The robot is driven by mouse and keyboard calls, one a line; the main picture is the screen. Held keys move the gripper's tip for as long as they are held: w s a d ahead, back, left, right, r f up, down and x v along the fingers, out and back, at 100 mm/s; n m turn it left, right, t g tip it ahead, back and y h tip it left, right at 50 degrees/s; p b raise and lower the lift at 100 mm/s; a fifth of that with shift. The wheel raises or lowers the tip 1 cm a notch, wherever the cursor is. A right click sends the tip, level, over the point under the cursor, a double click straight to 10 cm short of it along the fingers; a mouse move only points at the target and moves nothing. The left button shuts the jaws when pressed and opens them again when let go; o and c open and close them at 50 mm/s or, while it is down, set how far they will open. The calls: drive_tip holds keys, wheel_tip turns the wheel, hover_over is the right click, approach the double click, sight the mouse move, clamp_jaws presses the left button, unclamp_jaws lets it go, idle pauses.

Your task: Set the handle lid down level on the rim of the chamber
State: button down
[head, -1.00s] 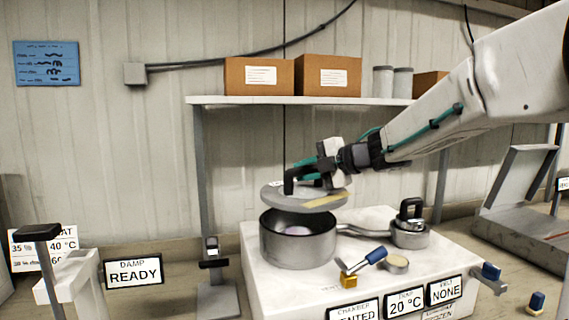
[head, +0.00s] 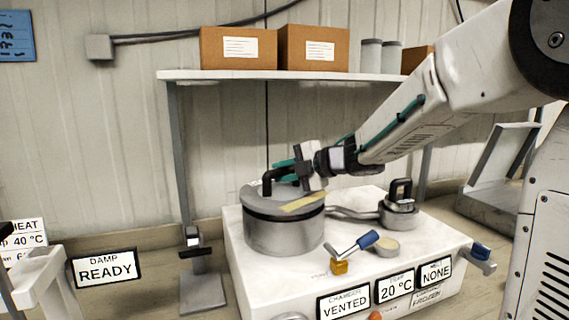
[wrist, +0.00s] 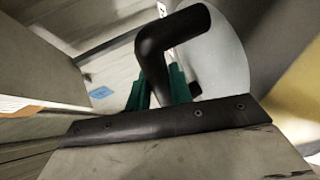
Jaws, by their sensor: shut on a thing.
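The handle lid (head: 258,198) is a grey disc with a black bent handle (head: 268,181) and a pale yellow strip on top. It looks about level over the chamber (head: 284,236), a grey metal cylinder on the white bench unit. A dark band shows between lid and chamber; I cannot tell whether the lid fully touches the rim. My gripper (head: 297,172) is shut on the handle from the right. In the wrist view the teal fingers (wrist: 160,92) are at the black handle (wrist: 152,50), with the lid's pale disc (wrist: 222,62) behind. The chamber's inside is hidden.
A small pot with a black handle (head: 400,205) stands right of the chamber, joined by a pipe. A blue-handled valve (head: 366,241) and small round cap (head: 384,248) sit in front. A shelf (head: 300,75) with boxes runs above. Signs (head: 345,303) line the front, including VENTED.

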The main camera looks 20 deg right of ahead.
drive_tip(key=shift+f, duration=0.2)
drive_tip(key=shift+f, duration=0.45)
idle(0.5)
drive_tip(key=c, duration=1.2)
unclamp_jaws()
drive_tip(key=shift+o, duration=0.2)
drive_tip(key=shift+d+f, duration=0.1)
drive_tip(key=shift+f, duration=0.05)
